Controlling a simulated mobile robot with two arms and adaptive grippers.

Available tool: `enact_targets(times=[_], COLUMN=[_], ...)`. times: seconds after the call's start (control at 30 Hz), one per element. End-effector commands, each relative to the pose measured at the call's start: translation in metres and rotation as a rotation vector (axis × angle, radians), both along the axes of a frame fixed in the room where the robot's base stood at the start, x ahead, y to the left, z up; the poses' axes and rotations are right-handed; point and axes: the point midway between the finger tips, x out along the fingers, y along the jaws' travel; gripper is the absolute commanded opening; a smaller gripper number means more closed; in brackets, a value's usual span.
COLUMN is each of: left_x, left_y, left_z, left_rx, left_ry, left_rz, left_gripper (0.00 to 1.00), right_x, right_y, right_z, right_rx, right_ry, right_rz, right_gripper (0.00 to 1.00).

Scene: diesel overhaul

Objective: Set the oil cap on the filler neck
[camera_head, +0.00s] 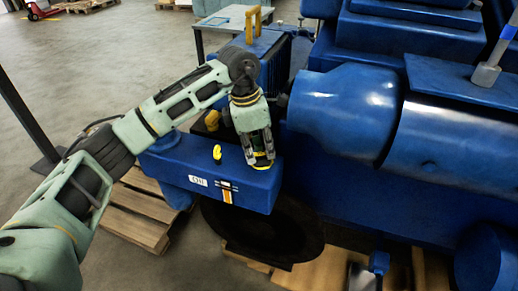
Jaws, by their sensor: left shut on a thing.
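My left gripper (261,163) points down over the right end of the blue oil box (187,168), which carries an "Oil" label (198,181). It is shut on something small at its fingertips. A bit of dark and yellow shows there, likely the oil cap, but the fingers cover most of it. I cannot make out the filler neck; it may be hidden behind the gripper. I cannot tell whether the held thing touches the box. My right gripper is not in view.
A yellow knob (217,153) stands on the box top, left of my gripper. The large blue engine (342,115) rises close on the right. A grey table (212,25) stands behind. Wooden pallets (133,216) lie below the box. The floor at left is open.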

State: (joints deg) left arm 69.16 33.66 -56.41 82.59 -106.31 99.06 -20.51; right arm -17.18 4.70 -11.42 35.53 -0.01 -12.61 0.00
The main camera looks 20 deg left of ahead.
Motion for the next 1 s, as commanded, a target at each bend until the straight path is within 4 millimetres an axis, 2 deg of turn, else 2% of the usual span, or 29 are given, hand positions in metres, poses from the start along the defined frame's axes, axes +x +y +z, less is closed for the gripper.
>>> enact_targets(times=[0.23,0.27,0.5,0.87,1.0], left_x=[-0.001,-0.001,-0.002,-0.001,-0.001], left_y=[0.0,0.0,0.0,0.001,0.002], left_z=[-0.003,-0.003,-0.004,-0.002,0.01], left_rx=[0.002,0.002,0.002,0.002,0.002], left_ry=[0.007,0.007,0.007,0.005,0.002], left_rz=[-0.001,-0.001,-0.001,0.0,0.001], left_gripper=[0.0,0.13,0.34,0.35,0.35], right_x=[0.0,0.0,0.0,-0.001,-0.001], right_y=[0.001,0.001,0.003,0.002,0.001], right_z=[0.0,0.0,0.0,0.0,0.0], right_rx=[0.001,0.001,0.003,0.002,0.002], right_ry=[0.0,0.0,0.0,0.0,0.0], right_rz=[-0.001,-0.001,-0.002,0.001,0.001], right_gripper=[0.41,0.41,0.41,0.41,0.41])
